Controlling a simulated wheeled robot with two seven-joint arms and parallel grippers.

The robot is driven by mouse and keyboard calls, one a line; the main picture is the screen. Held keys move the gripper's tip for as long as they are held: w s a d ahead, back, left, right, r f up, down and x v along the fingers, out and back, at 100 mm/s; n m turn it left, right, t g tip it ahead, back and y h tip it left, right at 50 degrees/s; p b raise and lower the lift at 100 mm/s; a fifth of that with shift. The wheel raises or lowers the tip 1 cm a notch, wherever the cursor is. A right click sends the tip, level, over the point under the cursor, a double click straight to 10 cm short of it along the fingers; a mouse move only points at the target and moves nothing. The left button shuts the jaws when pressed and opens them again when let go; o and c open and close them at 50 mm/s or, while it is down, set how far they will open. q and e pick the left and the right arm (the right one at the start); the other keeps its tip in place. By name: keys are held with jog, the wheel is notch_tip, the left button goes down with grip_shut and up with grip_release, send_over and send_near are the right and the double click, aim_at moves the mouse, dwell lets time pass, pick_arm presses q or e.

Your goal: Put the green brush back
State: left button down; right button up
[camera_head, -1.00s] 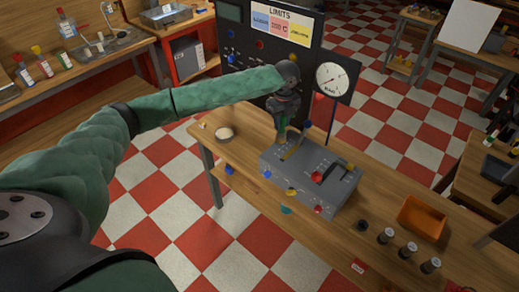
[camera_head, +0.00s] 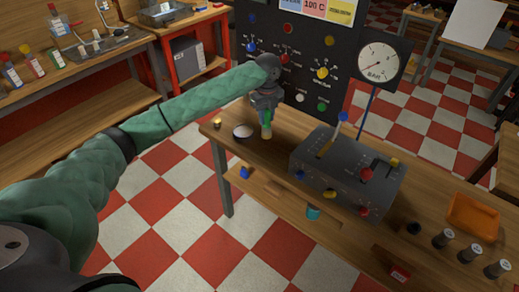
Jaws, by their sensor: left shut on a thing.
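My left gripper (camera_head: 266,104) points down over the back left part of the wooden table (camera_head: 222,132). It is shut on the green brush (camera_head: 267,118), which hangs roughly upright below the fingers with a pale lower end. I cannot tell whether that end touches the table top. The brush is just right of a small round whitish dish (camera_head: 243,131) and left of the grey control box (camera_head: 345,172). The fingers hide the upper part of the brush. My right gripper is not in view.
The control box carries levers and coloured knobs. A dark panel (camera_head: 292,60) and a round gauge (camera_head: 378,60) stand behind the table. An orange tray (camera_head: 473,214) and several dark cylinders with pale tops (camera_head: 470,253) are at the right. A small yellow-topped item (camera_head: 217,123) sits at the left corner.

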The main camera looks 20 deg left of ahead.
aim_at(266, 136)
pick_arm(q)
notch_tip(266, 136, down, 5)
jog(key=shift+f+p, duration=0.15)
jog(key=shift+p, duration=0.9)
jog(key=shift+f+p, duration=0.7)
jog(key=shift+f, duration=1.3)
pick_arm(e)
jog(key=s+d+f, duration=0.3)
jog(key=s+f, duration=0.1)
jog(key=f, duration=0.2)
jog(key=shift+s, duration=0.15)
pick_arm(q)
jog(key=shift+f, duration=0.15)
jog(key=c, duration=1.1)
grip_release()
jog(key=shift+c, duration=0.2)
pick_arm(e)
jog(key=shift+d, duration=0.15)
